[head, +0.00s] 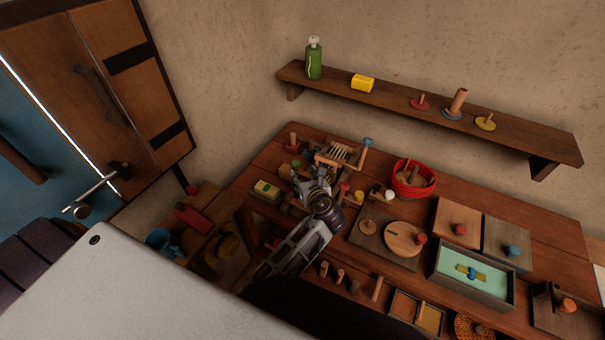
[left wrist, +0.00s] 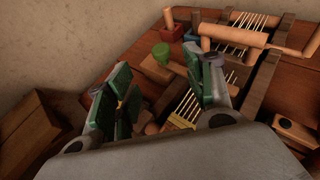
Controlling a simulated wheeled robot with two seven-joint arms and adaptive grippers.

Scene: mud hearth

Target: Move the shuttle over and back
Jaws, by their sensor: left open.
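A small wooden loom (head: 337,153) with pale warp threads stands near the back left of the workbench. In the left wrist view its threads and a wooden roller (left wrist: 232,35) show at the top, and more pale threads show low between my fingers. My left gripper (head: 317,184) is just in front of the loom. In the left wrist view the gripper (left wrist: 160,84) has its green-padded fingers apart, with nothing clearly held between them. I cannot clearly pick out the shuttle; the gripper hides part of the loom. My right gripper is not in view.
The bench (head: 330,225) is crowded. A red-rimmed round basket (head: 425,181), a board with a wooden disc (head: 403,238) and a green-lined tray (head: 470,285) lie to the right. A wall shelf (head: 400,97) hangs behind.

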